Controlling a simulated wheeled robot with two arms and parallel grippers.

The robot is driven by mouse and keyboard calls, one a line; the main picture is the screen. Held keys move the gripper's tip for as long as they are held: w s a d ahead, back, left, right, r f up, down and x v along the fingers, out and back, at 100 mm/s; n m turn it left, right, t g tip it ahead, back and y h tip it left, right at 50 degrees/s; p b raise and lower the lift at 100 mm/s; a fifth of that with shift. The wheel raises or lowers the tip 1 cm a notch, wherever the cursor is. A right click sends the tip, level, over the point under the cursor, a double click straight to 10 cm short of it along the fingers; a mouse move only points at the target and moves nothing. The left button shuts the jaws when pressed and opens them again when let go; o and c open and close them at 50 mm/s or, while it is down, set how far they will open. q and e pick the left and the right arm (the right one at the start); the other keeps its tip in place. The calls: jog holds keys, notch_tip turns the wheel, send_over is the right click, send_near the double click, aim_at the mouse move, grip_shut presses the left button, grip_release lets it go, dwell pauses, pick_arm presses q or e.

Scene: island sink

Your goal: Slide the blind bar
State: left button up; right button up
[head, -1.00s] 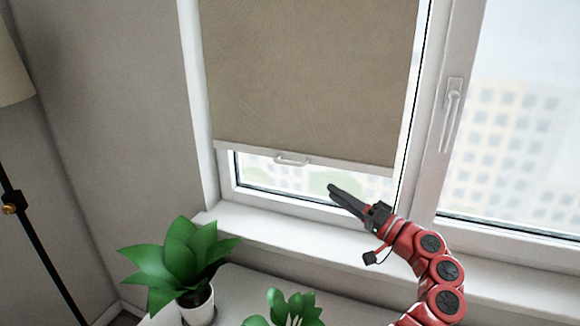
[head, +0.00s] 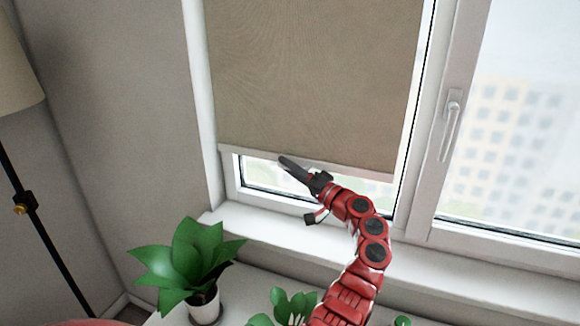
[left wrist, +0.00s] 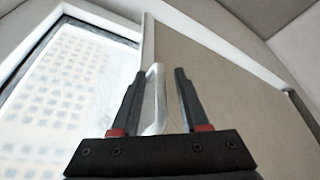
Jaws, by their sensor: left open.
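The beige roller blind (head: 310,80) hangs over most of the left window pane. Its white bottom bar (head: 350,170) sits a little above the sill, with a strip of glass below it. My left gripper (head: 284,163) is at the bar's middle and covers the small handle in the head view. In the left wrist view the white handle (left wrist: 155,95) stands between the two open fingers of the left gripper (left wrist: 158,85). I cannot tell whether the fingers touch it. My right gripper is not in view.
A potted plant (head: 190,262) stands below the sill at the left, and a second plant (head: 290,305) is beside my arm. A floor lamp (head: 20,200) is at the far left. The window handle (head: 451,125) is to the right. The white sill (head: 255,235) is clear.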

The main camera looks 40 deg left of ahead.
pick_arm(q)
jog(key=shift+c, duration=0.2)
grip_shut()
jog(key=shift+s+r, duration=0.1)
dwell(1.1)
